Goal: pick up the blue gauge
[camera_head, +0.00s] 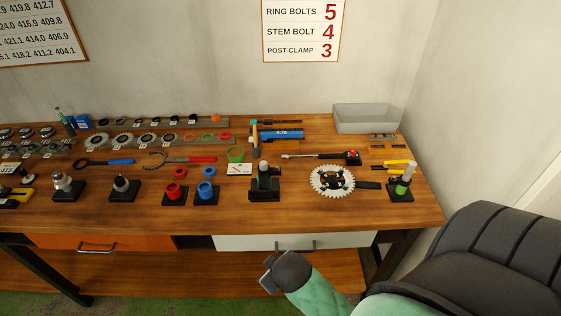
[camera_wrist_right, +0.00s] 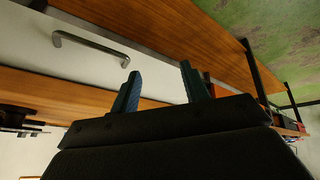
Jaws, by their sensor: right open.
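The blue gauge (camera_head: 285,134) is a flat blue bar with a white "0.75" marking. It lies toward the back of the wooden workbench, right of the middle, and nothing holds it. My right gripper (camera_head: 268,274) is low in front of the bench, near the white drawer and well short of the gauge. In the right wrist view its two bluish fingers (camera_wrist_right: 158,72) stand apart with nothing between them. The gauge cannot be made out in the wrist view. My left gripper is not in view.
A hammer-like tool (camera_head: 255,140) stands beside the gauge's left end. A black stand (camera_head: 265,184), a chainring (camera_head: 331,181) and a red-ended tool (camera_head: 322,156) lie nearer the front. A grey bin (camera_head: 366,119) is at back right. The white drawer (camera_head: 240,243) has a metal handle (camera_wrist_right: 90,45).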

